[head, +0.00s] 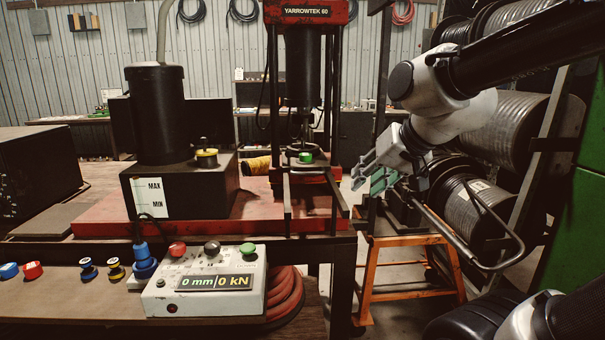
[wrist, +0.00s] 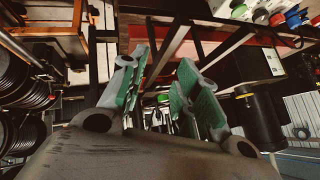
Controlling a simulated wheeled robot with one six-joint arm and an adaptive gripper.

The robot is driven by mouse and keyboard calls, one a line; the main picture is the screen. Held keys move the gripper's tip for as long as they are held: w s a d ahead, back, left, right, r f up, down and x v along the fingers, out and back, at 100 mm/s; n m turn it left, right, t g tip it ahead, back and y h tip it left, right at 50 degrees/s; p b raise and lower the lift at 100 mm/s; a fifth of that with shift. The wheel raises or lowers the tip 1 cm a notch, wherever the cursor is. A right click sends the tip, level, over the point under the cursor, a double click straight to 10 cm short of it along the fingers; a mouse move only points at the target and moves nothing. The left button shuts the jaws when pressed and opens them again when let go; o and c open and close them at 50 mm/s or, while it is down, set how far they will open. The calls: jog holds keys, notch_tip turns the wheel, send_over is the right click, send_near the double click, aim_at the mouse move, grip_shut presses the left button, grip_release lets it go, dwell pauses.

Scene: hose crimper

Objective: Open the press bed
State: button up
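The press (head: 305,12), a red frame marked YARROWTEK 60, stands at the centre of the head view. Its dark cylinder points down over the press bed (head: 308,178), where a small green-topped part sits. The white control box (head: 210,280) is in front, with red, black and green buttons and a display of 0 mm and 0 kN. My gripper (head: 362,178) is to the right of the press, apart from it. In the wrist view, its green-padded fingers (wrist: 160,88) are spread with nothing between them. The wrist view is steeply tilted, and the bed is hard to tell there.
A black motor on a tank (head: 160,120) stands left of the press. An orange stand (head: 372,275) and a bent metal bar (head: 465,245) are below my gripper. Racked hose reels (head: 515,130) crowd the right. Small coloured pieces (head: 32,270) lie on the front bench.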

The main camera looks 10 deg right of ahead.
jog(key=w+a+m+t+y, duration=0.1)
jog(key=w+a+m+t, duration=0.2)
jog(key=w+a+m, duration=0.45)
jog(key=m+t+h, duration=0.4)
jog(key=m+h, duration=0.2)
jog(key=m, duration=0.4)
send_near(302, 174)
jog(key=w, duration=0.3)
jog(key=x, duration=0.7)
jog(key=shift+w+d+f, duration=0.25)
jog(key=shift+f, duration=0.2)
grip_shut()
